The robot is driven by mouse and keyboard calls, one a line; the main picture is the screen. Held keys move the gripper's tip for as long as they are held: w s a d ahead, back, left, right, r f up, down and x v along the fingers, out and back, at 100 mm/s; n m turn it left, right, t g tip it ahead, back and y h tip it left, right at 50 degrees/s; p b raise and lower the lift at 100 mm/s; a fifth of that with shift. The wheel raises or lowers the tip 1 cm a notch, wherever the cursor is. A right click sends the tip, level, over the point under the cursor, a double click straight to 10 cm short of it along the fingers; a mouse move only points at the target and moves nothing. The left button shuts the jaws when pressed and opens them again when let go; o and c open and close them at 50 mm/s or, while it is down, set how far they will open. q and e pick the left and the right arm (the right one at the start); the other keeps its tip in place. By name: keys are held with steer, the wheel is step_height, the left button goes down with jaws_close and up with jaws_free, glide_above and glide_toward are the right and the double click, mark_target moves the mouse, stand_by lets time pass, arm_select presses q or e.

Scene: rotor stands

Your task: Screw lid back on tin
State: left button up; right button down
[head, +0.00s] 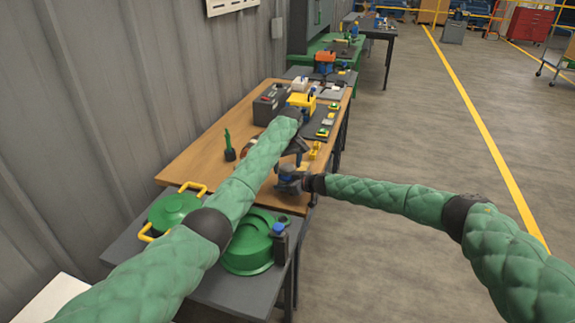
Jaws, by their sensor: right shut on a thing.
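My left arm reaches over the near end of the wooden table, and its dark gripper (297,152) is above the tabletop. Its fingers are too small and dark to tell open from shut. My right gripper (288,180) is at the table's right edge, just in front of and below the left one. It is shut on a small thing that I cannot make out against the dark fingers. I cannot pick out the tin or its lid with certainty. A reddish-brown rounded thing (261,146) shows partly behind my left forearm.
A green upright tool (228,143), a dark case (270,103) and a yellow box (302,101) stand on the wooden table (190,165). Open floor lies right.

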arm_select(q)
steer(key=shift+d+r, duration=0.1)
steer(key=shift+r, duration=2.2)
arm_select(e)
steer(key=shift+r, duration=0.1)
arm_select(q)
steer(key=o, duration=0.5)
steer(key=shift+s+d+r, duration=0.1)
steer(key=shift+d+r, duration=0.05)
steer(key=shift+r, duration=2.8)
steer(key=shift+s+d+r, duration=0.1)
steer(key=shift+d+r, duration=0.05)
steer(key=shift+r, duration=2.8)
arm_select(e)
steer(key=shift+c, duration=1.6)
jaws_free()
